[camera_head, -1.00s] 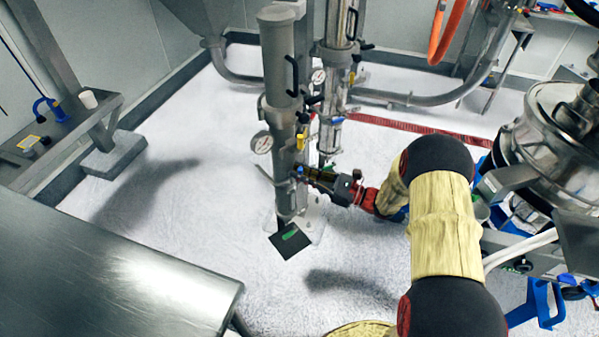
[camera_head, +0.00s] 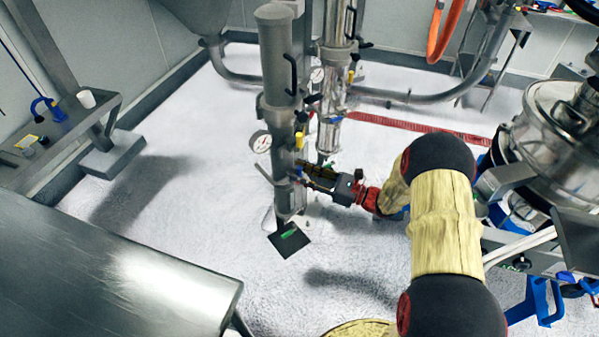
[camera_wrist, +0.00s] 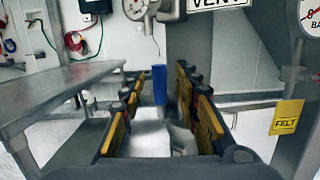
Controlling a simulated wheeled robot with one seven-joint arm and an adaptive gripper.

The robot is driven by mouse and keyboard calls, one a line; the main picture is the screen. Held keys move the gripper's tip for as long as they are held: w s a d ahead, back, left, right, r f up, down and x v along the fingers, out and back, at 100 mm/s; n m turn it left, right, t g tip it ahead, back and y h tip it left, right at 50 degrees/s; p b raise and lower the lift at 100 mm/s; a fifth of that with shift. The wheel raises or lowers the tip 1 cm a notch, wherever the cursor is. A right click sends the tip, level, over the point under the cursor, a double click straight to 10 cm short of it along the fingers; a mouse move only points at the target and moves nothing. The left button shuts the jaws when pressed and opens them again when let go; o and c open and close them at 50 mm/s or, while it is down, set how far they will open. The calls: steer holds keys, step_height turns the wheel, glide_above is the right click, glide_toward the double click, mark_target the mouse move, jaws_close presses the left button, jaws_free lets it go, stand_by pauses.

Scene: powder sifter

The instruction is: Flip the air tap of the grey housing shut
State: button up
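The grey housing (camera_head: 280,75) is the tall upright cylinder at the centre of the head view. A blue tap handle (camera_wrist: 160,84) stands upright in the wrist view, between the far ends of my fingers. I cannot tell whether it touches either finger. My gripper (camera_wrist: 159,92) is open, its yellow-padded fingers on both sides of the handle. In the head view my gripper (camera_head: 310,174) reaches leftward to the lower part of the housing. The handle there is hidden or too small to make out.
A pressure gauge (camera_head: 261,142) sticks out left of the housing. A second, shinier housing (camera_head: 332,85) stands behind right. A steel table (camera_head: 110,275) fills the lower left. A yellow FELT tag (camera_wrist: 286,117) hangs right in the wrist view. Open floor surrounds the stand.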

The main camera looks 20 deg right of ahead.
steer(key=v, duration=1.1)
steer(key=shift+d, duration=0.15)
